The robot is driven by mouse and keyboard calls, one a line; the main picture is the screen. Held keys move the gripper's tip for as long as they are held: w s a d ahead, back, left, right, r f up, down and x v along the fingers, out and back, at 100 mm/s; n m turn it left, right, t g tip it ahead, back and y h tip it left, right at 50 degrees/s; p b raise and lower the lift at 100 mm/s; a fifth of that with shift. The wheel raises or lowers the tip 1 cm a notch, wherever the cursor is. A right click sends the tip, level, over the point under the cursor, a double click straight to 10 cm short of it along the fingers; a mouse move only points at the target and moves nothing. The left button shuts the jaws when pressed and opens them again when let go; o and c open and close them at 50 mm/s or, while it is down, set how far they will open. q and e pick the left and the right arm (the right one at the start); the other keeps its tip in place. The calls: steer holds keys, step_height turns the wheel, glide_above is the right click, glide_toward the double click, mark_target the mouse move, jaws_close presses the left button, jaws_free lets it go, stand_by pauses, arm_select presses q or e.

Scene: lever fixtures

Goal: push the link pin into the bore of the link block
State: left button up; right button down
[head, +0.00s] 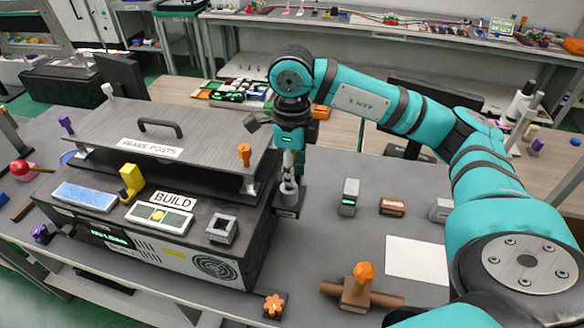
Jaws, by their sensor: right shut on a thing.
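My right gripper (291,168) points straight down beside the right end of the dark fixture. It is shut on a small pale metallic piece (289,187), which looks like the link pin; the fingers partly hide it. Directly below is a small dark block (286,212) with a label on its front, possibly the link block. Its bore cannot be made out, nor can I tell whether the pin is in it or only above it. A grey block with a square opening (221,228) sits on the fixture's front right corner. My left gripper is not in view.
The dark fixture (228,265) carries a handled grey plate (170,135), a yellow lever (131,182) and an orange-topped post (245,155). To the right stand a grey block (349,197), a brown block (392,206) and a brown cross-shaped piece with an orange knob (356,290).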

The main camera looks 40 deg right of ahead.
steer(key=shift+f+b, duration=1.4)
steer(key=shift+f, duration=0.2)
steer(key=c, duration=1)
jaws_free()
steer(key=shift+r, duration=0.15)
steer(key=shift+c, duration=0.2)
steer(key=shift+r, duration=0.1)
steer(key=shift+r, duration=0.5)
step_height(320, 180, up, 6)
steer(key=shift+a+f, duration=0.1)
steer(key=shift+f, duration=0.1)
steer(key=shift+s+a+r, duration=0.1)
steer(key=shift+s+r, duration=0.05)
steer(key=shift+r, duration=0.35)
